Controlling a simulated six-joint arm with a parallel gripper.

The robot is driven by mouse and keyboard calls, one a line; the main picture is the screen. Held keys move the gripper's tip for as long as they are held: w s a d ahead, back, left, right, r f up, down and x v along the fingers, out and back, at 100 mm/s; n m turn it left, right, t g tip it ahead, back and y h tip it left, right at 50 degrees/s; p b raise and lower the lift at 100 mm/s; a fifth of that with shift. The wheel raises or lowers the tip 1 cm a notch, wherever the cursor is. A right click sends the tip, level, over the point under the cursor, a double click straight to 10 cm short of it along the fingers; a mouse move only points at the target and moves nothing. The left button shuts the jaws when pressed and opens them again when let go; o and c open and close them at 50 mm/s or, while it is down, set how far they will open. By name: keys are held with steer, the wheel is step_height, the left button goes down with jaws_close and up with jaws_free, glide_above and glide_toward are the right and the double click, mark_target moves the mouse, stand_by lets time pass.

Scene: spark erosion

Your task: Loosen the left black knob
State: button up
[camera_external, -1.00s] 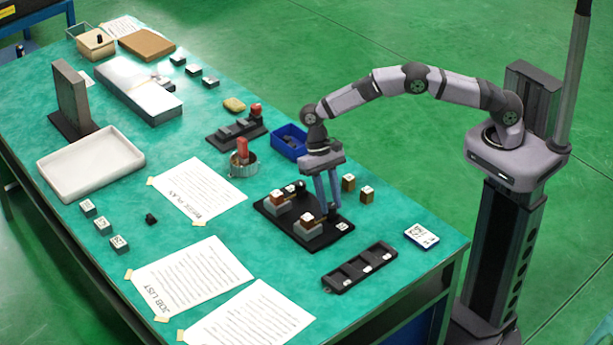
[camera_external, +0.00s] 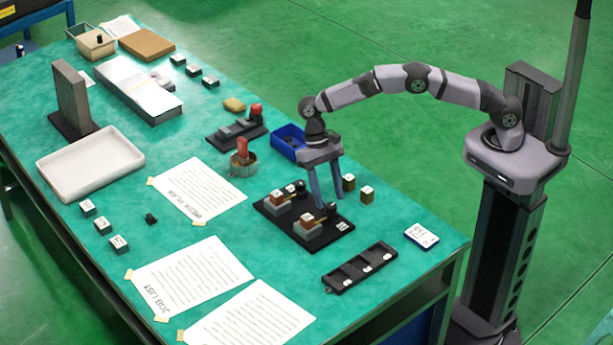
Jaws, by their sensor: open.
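A black fixture plate (camera_external: 270,212) lies on the green bench and carries two clamps, each with a brown-and-white block. One black knob (camera_external: 300,186) is at the back of the picture-left clamp. The other black knob (camera_external: 331,207) is at the picture-right clamp. My gripper (camera_external: 329,202) points down with its two fingers apart and empty. Its fingertips are low over the right rear part of the plate, around or just above the picture-right knob; I cannot tell whether they touch it. The picture-left knob stands to the left of the fingers.
A black slotted rack (camera_external: 360,268) lies in front, near a white-and-blue card (camera_external: 421,236). Paper sheets (camera_external: 192,275) cover the bench's front left.

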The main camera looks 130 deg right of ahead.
steer(key=b+v, duration=0.1)
steer(key=v, duration=0.4)
steer(key=shift+r, duration=0.1)
stand_by(0.3)
